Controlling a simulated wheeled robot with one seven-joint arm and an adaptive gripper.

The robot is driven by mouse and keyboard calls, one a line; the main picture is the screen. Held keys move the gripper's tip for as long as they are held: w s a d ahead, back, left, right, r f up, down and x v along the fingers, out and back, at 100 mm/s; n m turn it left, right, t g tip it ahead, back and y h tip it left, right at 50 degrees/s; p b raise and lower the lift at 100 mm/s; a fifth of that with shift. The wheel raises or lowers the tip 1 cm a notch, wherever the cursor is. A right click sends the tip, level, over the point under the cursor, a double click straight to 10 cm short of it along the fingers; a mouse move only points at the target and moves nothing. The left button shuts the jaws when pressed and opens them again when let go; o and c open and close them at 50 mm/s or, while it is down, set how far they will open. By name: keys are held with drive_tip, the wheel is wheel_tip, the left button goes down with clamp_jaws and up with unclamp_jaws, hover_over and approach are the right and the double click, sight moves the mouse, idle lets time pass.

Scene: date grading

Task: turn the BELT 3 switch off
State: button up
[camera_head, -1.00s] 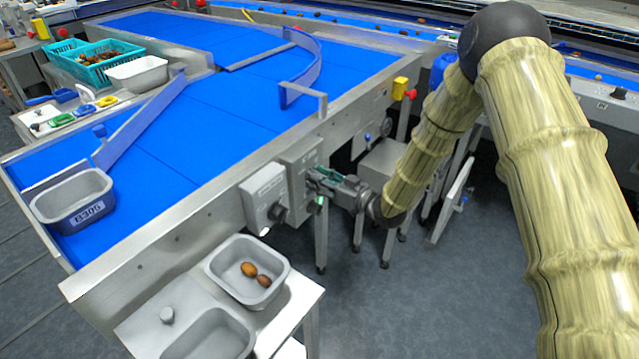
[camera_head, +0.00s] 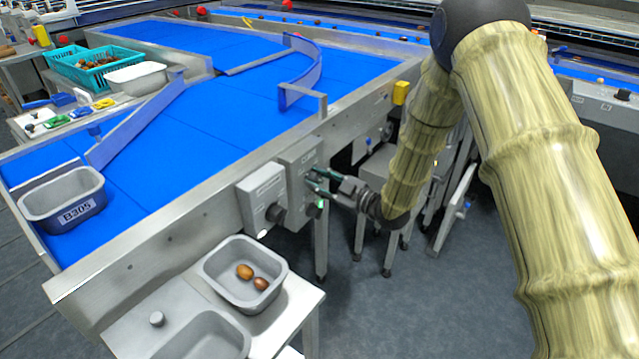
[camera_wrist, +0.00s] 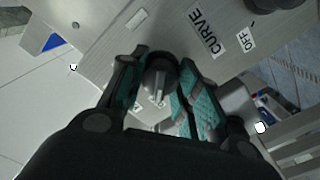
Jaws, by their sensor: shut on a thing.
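My gripper (camera_head: 314,182) is at the front of a grey switch box (camera_head: 298,158) on the side of the blue conveyor. In the wrist view, a round dark switch knob with a pale bar handle (camera_wrist: 158,82) sits between the two teal-padded fingers of my gripper (camera_wrist: 165,105), which are shut on it. The panel beside it carries a CURVE label (camera_wrist: 207,32) and an OFF label (camera_wrist: 246,40). A second dark knob (camera_wrist: 287,3) shows at the top edge of the wrist view. I cannot read a BELT 3 label in either view.
A second switch box (camera_head: 262,190) with a dark knob (camera_head: 276,213) is just left. Below it, a grey tray (camera_head: 212,272) with two dates stands on a metal table. A grey bin marked B305 (camera_head: 78,214) sits on the belt. Floor right of the gripper is partly clear.

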idle(0.3)
drive_tip(key=o, duration=1.1)
drive_tip(key=shift+c, duration=0.2)
drive_tip(key=shift+d, duration=0.1)
drive_tip(key=v, duration=1.2)
